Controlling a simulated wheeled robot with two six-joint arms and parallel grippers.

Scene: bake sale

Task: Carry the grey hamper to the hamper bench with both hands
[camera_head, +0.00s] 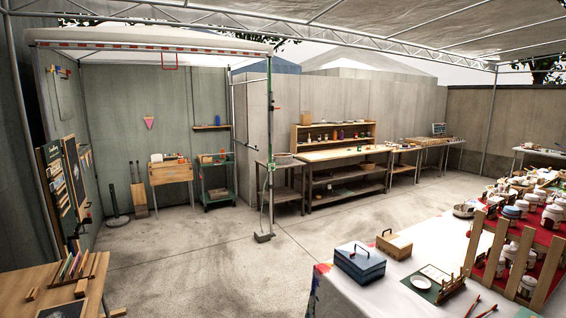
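A small greyish, basket-like thing (287,158) sits on a low wooden table (288,193) behind the thin upright pole in the middle. It may be the grey hamper, but it is too small to tell. No bench is clearly marked as the hamper bench; a long wooden workbench (340,154) with shelves below stands right of that table. Neither of my grippers shows in the head view.
A white-covered table (395,300) at the front right holds a blue lidded box (360,264), a tan box (394,245) and several jars. A wooden table (38,279) is at the front left. A pole (270,150) stands mid-floor. The concrete floor (190,262) between is open.

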